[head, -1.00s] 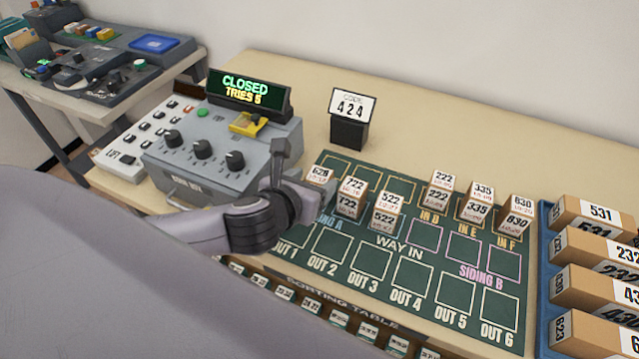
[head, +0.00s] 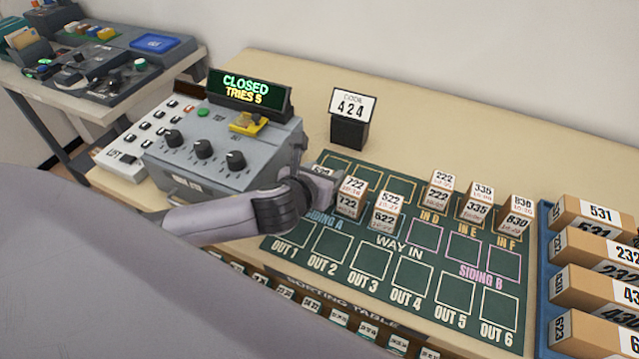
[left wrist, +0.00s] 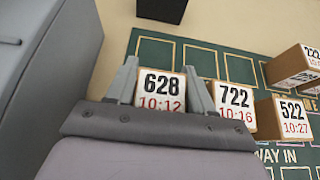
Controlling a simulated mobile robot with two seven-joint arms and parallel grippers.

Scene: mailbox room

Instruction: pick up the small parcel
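The small parcel marked 628 (left wrist: 160,88) stands on the green sorting mat, between the two fingers of my left gripper (left wrist: 161,84) in the left wrist view. The fingers are spread, one on each side of it; whether either touches it I cannot tell. In the head view my left gripper (head: 318,188) hides most of this parcel, and only its top (head: 321,171) shows. My right gripper is not in view.
Parcel 722 (head: 349,204) stands close to the right of my gripper, with parcel 522 (head: 386,216) beyond. The grey dial box (head: 215,165) is close on the left. Several parcels stand farther right. A blue tray (head: 545,300) holds long boxes.

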